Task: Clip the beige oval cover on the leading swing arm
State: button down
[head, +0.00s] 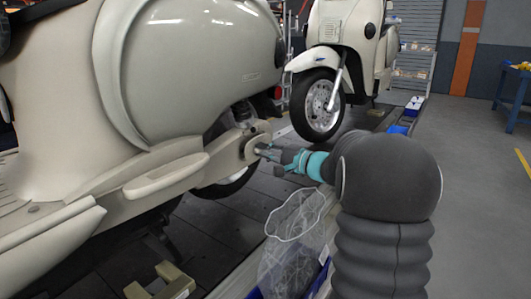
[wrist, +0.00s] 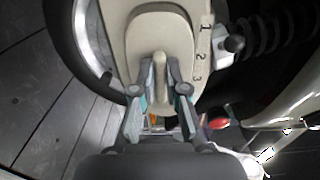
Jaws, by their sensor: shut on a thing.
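My gripper (wrist: 160,88) is shut on the raised grip tab of the beige oval cover (wrist: 143,38) in the wrist view, one finger on each side of the tab. The cover lies over the beige swing arm (wrist: 200,25), which carries the marks 1, 2 and 3 along its right edge. I cannot tell whether the cover touches the arm or sits just in front of it. In the head view my gripper (head: 266,152) is at the rear end of the near scooter's swing arm (head: 250,140). The cover is mostly hidden there by the gripper.
The near beige scooter (head: 190,60) fills the left. Another scooter (head: 345,40) stands behind on the slat conveyor (head: 225,220). A mesh bag (head: 295,240) hangs below my arm at the conveyor edge. A dark shock absorber spring (wrist: 265,35) is close on the right.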

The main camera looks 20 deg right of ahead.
jog(key=shift+x, duration=1.1)
dwell(0.6)
jog(key=c, duration=1.1)
grip_release()
